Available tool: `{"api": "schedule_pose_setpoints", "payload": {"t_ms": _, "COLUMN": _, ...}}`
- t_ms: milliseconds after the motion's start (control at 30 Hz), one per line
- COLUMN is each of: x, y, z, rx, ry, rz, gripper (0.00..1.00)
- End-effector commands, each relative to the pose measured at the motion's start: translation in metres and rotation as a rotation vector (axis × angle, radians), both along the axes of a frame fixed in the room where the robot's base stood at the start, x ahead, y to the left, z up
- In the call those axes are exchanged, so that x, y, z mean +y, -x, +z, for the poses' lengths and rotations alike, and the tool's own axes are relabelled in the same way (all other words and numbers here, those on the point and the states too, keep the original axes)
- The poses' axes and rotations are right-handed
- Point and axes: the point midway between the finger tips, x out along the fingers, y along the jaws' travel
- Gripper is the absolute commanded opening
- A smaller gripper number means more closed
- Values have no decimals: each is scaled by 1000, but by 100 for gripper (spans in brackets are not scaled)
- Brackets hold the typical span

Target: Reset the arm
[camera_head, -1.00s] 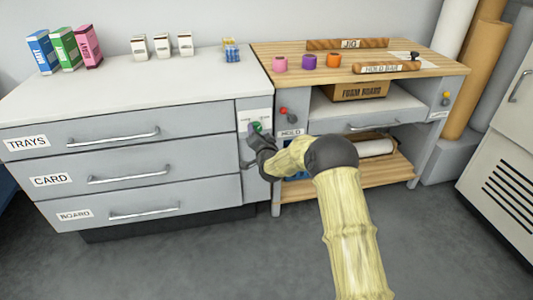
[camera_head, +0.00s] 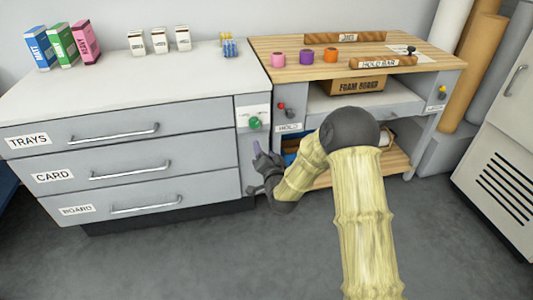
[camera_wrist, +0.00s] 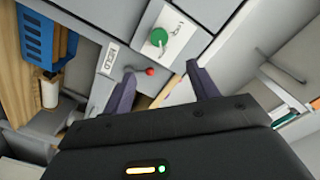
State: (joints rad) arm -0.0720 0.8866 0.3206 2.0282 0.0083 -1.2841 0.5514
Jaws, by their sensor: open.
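My gripper (camera_head: 254,168) is open and empty in front of the grey cabinet, below a green knob (camera_head: 254,124) on a narrow panel. My arm, in a pale yellow sleeve, reaches in from the lower right of the head view. In the wrist view my two dark fingers (camera_wrist: 160,85) stand apart. The green knob (camera_wrist: 158,37) shows beyond them, on a white plate, and a red knob (camera_wrist: 150,71) shows between the fingertips. Nothing is held.
A drawer cabinet (camera_head: 215,149) stands left, a wood-topped bench (camera_head: 420,67) right. A blue crate (camera_wrist: 34,38) sits on the lower shelf. The floor (camera_head: 200,265) in front is clear.

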Motion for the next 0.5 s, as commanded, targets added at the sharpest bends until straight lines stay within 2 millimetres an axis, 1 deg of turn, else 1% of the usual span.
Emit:
{"api": "schedule_pose_setpoints", "payload": {"t_ms": 33, "x": -2, "y": 5, "z": 1, "rx": 1, "ry": 0, "rz": 0, "gripper": 59}}
{"api": "schedule_pose_setpoints", "payload": {"t_ms": 167, "x": -4, "y": 12, "z": 1, "rx": -1, "ry": 0, "rz": -1, "gripper": 59}}
{"api": "schedule_pose_setpoints", "payload": {"t_ms": 500, "x": -4, "y": 13, "z": 1, "rx": 0, "ry": -1, "rz": -1, "gripper": 59}}
